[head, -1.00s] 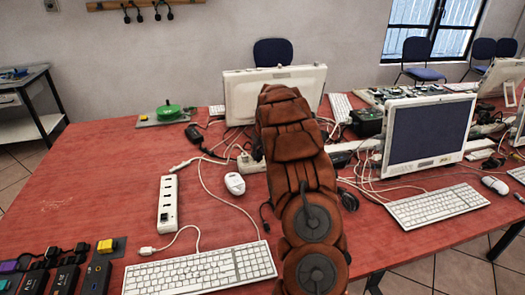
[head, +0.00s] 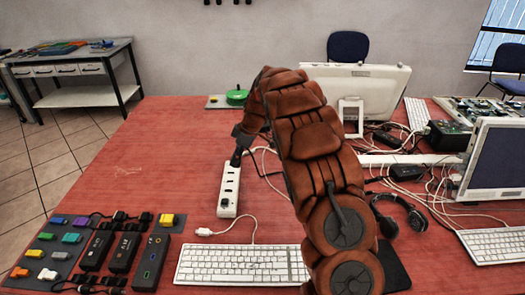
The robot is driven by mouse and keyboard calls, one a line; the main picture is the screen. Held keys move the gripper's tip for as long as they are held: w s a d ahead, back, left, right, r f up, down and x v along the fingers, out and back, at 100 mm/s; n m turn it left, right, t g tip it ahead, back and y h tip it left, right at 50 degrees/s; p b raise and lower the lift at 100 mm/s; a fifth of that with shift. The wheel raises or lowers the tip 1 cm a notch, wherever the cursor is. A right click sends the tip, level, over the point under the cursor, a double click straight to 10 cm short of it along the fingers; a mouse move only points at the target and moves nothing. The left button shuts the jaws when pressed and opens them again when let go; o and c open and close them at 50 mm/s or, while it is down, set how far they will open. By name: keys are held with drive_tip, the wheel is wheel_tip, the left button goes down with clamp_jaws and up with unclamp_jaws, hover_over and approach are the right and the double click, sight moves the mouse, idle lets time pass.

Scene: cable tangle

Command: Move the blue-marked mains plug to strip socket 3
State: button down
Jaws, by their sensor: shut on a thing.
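The white power strip (head: 229,190) lies lengthwise on the red table, left of my arm, with a row of sockets on its top face. My gripper (head: 240,148) is dark and small in the head view, low over the strip's far end. It is shut on a dark plug-like thing, largely merged with the dark fingers. I cannot make out a blue mark on it. Whether it touches the strip or hangs just above its far socket, I cannot tell. My brown arm hides the table to the right of the strip.
A white keyboard (head: 242,265) lies in front of the strip. Black boxes (head: 151,262) and coloured blocks on a dark mat (head: 48,250) are at front left. Headphones (head: 398,215), a monitor (head: 498,175) and tangled cables lie right. The table's left part is clear.

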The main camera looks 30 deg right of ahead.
drive_tip(key=shift+n, duration=0.6)
drive_tip(key=shift+w+a+f+p, duration=0.15)
drive_tip(key=shift+a+f, duration=0.35)
drive_tip(key=shift+f, duration=0.25)
drive_tip(key=shift+s+a+f+p, duration=0.15)
drive_tip(key=shift+a+f, duration=0.3)
drive_tip(key=shift+f, duration=0.3)
drive_tip(key=shift+w+a+f+p, duration=0.15)
drive_tip(key=shift+a+f, duration=0.35)
drive_tip(key=shift+f, duration=0.25)
drive_tip(key=shift+b, duration=1.5)
drive_tip(key=shift+f+b, duration=1.25)
drive_tip(key=shift+b, duration=0.25)
drive_tip(key=c, duration=0.9)
unclamp_jaws()
drive_tip(key=shift+o, duration=0.2)
drive_tip(key=shift+r, duration=0.1)
